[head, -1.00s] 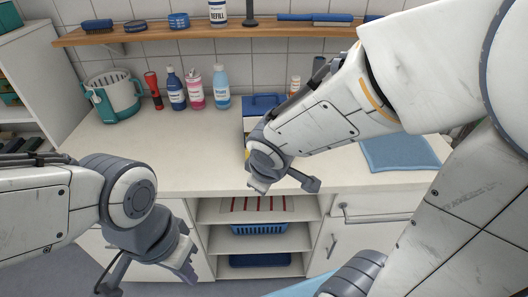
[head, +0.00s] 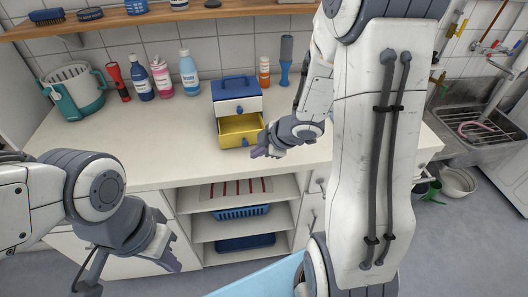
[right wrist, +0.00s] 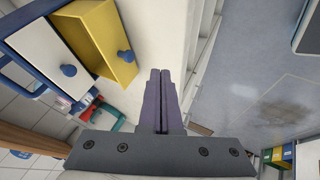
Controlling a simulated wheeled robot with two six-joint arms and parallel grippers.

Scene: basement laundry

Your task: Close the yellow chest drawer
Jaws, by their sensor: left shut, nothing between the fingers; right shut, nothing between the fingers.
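The small chest (head: 236,90) stands on the counter, with a blue top and handle and a white upper drawer (head: 238,106). Its yellow drawer (head: 241,143) is pulled out below, its inside visible from above. My right gripper (head: 262,153) is shut and empty, close to the drawer's front right corner; I cannot tell whether they touch. In the right wrist view, the yellow drawer (right wrist: 92,38) and its blue knob (right wrist: 126,55) lie left of the shut fingers (right wrist: 160,75), with a gap showing. My left gripper (head: 168,262) is shut and empty, low in front of the counter.
Several bottles (head: 162,78), a red flashlight (head: 117,82) and a teal bucket (head: 75,95) stand left of the chest. The counter (head: 150,150) is clear in front. A sink (head: 470,110) is at the right.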

